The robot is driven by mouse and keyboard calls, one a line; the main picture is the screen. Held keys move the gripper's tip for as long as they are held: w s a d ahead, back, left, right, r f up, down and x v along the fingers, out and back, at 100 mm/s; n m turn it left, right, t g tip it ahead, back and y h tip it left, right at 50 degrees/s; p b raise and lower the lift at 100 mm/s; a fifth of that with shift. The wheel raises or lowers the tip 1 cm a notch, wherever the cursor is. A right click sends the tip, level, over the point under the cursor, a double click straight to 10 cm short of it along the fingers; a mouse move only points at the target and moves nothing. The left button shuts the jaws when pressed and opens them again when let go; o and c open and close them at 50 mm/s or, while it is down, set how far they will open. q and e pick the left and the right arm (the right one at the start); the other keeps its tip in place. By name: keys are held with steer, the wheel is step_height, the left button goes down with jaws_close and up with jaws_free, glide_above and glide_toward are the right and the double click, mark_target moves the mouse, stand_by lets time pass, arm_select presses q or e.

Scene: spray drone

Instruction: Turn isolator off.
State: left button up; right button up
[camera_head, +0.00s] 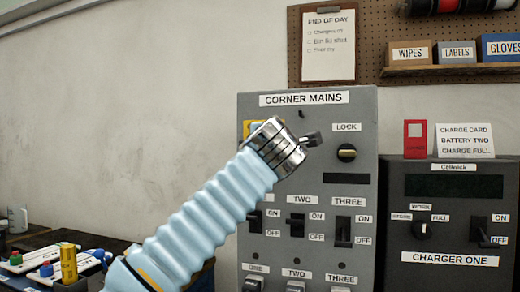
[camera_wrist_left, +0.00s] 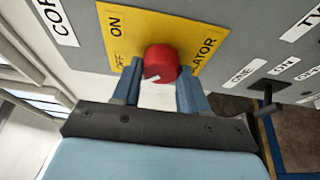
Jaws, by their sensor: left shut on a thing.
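The isolator is a red round knob (camera_wrist_left: 161,62) on a yellow plate (camera_wrist_left: 205,32) marked ON and OFF, fixed to the grey Corner Mains panel (camera_head: 360,110). My left gripper (camera_wrist_left: 158,84) is shut on the red knob, one blue finger on each side. The knob bears a small white mark at its lower edge; which label it points to is hard to tell. In the head view my left gripper (camera_head: 311,139) is at the panel's upper left. My arm hides the knob there, and only a bit of the yellow plate (camera_head: 251,127) shows. My right gripper is out of view.
A lock knob (camera_head: 347,152) and switches ONE, TWO (camera_head: 297,225) and THREE (camera_head: 343,230) are close by on the panel. Charger One (camera_head: 455,225) stands to the right, with a red card (camera_head: 415,139) on top. Pegboard shelves (camera_head: 450,70) hang above.

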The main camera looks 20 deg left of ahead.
arm_select(q)
steer(key=shift+f, duration=0.1)
steer(key=o, duration=1.1)
steer(key=shift+c, duration=0.2)
steer(key=b+v, duration=0.2)
steer(key=v, duration=1.2)
steer(key=shift+w+a, duration=0.1)
